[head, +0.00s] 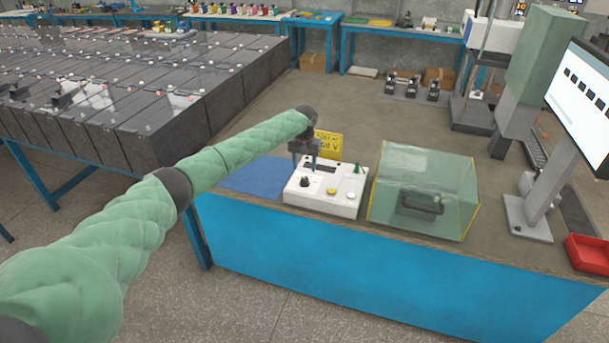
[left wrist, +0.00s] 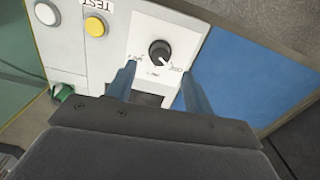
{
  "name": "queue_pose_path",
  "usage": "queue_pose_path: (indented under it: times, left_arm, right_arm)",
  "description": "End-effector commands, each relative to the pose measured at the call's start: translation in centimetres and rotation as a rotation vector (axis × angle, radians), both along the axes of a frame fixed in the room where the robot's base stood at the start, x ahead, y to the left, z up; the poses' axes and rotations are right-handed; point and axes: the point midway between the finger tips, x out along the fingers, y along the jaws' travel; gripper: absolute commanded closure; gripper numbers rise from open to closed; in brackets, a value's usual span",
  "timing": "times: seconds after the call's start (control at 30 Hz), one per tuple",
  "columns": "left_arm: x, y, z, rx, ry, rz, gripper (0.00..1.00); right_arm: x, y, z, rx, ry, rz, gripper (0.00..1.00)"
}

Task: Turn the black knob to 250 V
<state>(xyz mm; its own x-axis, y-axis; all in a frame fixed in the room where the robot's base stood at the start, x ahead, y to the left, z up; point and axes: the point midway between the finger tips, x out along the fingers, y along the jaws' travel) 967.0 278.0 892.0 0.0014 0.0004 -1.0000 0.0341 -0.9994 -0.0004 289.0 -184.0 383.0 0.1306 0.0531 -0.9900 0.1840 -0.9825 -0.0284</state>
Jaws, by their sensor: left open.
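The black knob (head: 305,182) sits on the left part of the white tester box's (head: 335,206) top panel. In the left wrist view the knob (left wrist: 160,50) has a white pointer line, with small printed marks around it; the pointer is toward the lower right, near a mark that I cannot read surely. My left gripper (head: 305,160) is above the box, behind the knob. In the left wrist view its two fingers (left wrist: 157,82) are apart and empty, with the knob just beyond their tips. A yellow sign (head: 328,143) behind the gripper is partly hidden and ends in "0 V". My right gripper is out of view.
The box also has a yellow button (head: 331,191) and a white button (head: 351,196). A clear green cover (head: 424,190) stands close on its right. A blue mat (head: 252,178) lies on its left. Battery rows (head: 160,135) stand at the far left.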

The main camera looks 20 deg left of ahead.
Motion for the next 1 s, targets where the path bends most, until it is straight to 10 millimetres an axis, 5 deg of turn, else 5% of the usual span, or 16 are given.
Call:
queue_pose_path:
  times: [0.33,0.77,1.0]
  left_arm:
    - [0.0,0.0,-4.5,0.0,0.002,-0.001,0.48]
    - [0.0,0.0,-5.5,0.0,0.0,-0.002,0.48]
    - [0.0,0.0,-5.5,0.0,0.0,-0.002,0.93]
  right_arm:
    - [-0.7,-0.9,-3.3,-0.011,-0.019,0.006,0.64]
    - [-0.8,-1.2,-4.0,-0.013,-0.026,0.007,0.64]
    - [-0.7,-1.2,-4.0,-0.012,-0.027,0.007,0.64]
